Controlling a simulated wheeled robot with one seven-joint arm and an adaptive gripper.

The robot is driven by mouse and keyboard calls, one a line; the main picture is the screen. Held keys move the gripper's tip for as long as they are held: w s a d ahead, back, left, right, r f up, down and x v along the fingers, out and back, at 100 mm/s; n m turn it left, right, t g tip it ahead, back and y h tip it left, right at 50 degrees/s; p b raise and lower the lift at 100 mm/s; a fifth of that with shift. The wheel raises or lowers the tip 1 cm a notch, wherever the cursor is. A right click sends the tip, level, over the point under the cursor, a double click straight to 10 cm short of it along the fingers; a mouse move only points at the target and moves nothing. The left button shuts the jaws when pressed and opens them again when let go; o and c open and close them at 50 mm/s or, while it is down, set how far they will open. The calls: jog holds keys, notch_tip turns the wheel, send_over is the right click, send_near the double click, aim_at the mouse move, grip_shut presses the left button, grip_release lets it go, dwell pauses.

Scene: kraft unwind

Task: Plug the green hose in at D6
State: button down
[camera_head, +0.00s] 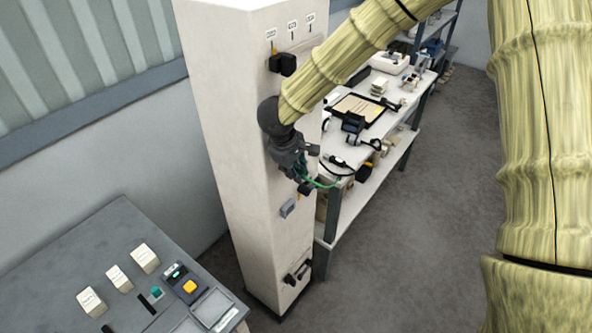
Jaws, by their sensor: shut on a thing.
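My gripper (306,176) is at the front face of a tall off-white column (222,90), near mid-height. It is shut on the green hose (324,184), which shows as a thin green line curving right from the fingers toward the bench. The hose's plug end is hidden by the fingers, and I cannot tell whether it touches a port. Three small label plates (293,26) sit high on the column, too small to read. I cannot make out which port is D6.
A black fitting (284,64) juts from the upper column; a grey box (289,207) and dark fittings (298,272) sit lower. A cluttered white bench (345,190) stands close behind, right. A grey console (60,262) is at lower left. The floor (425,230) at right is clear.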

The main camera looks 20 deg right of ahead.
jog(key=shift+w+a, duration=0.1)
jog(key=shift+w, duration=0.1)
jog(key=c, duration=1.3)
grip_release()
jog(key=v, duration=1.2)
jog(key=shift+s+f, duration=0.1)
jog(key=shift+s, duration=0.05)
